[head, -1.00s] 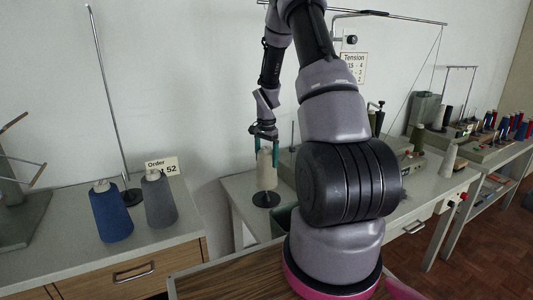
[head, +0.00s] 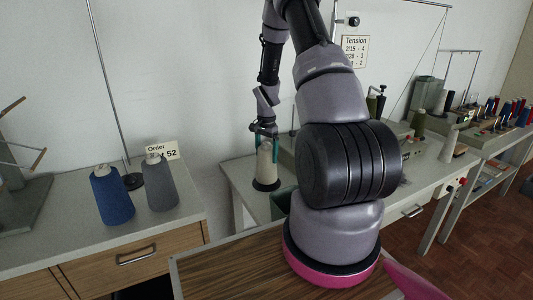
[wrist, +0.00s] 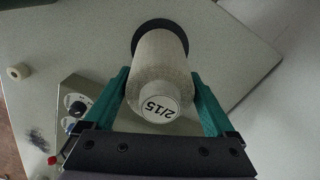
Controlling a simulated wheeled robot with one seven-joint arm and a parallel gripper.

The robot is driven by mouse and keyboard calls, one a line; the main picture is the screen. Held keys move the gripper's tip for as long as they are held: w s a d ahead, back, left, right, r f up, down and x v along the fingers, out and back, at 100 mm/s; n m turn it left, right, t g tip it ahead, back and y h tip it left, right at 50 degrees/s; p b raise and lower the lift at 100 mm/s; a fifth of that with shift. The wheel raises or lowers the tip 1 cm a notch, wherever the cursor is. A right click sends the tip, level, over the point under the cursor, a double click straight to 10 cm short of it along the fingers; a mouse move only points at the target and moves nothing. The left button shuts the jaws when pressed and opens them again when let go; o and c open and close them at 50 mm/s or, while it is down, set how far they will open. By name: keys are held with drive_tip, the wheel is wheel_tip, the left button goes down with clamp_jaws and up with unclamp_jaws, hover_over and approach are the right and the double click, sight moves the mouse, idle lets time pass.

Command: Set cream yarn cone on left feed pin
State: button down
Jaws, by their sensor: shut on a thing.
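The cream yarn cone (head: 266,169) is upright between the green fingers of my gripper (head: 266,158). The wrist view also shows the cone (wrist: 161,55), with a white "2/15" label on its top end, between the fingers of my gripper (wrist: 160,80). A round black base disc (head: 266,186) is directly below the cone on the grey table; its dark rim shows beyond the cone in the wrist view (wrist: 158,23). The cone hides any pin on this disc. I cannot tell whether the cone touches the disc.
A blue cone (head: 112,196) and a grey cone (head: 159,187) stand on the left cabinet by an order card (head: 162,151). My arm hides part of the machine table (head: 234,172). A tension card (head: 355,51) hangs on the wall. More cones stand at right.

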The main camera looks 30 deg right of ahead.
drive_tip(key=shift+f, duration=0.45)
idle(0.5)
unclamp_jaws()
wheel_tip(320, 180, up, 11)
drive_tip(key=shift+f, duration=0.1)
idle(0.6)
drive_tip(key=s+a+r+n+t, duration=0.2)
drive_tip(key=s+a+r, duration=0.2)
drive_tip(key=r, duration=0.6)
drive_tip(key=s+a+r+n+t, duration=0.15)
drive_tip(key=s+a+r, duration=0.25)
drive_tip(key=r, duration=0.6)
drive_tip(key=s+a+r+n+t+y, duration=0.1)
drive_tip(key=s+a+r+n+t, duration=0.1)
drive_tip(key=s+r, duration=0.3)
drive_tip(key=s+a+r+n+t+y, duration=0.1)
drive_tip(key=s+a+r+n, duration=0.2)
drive_tip(key=s, duration=1.1)
wheel_tip(320, 180, up, 2)
drive_tip(key=shift+a+r+t, duration=0.1)
drive_tip(key=shift+a+t, duration=0.25)
drive_tip(key=shift+a, duration=0.9)
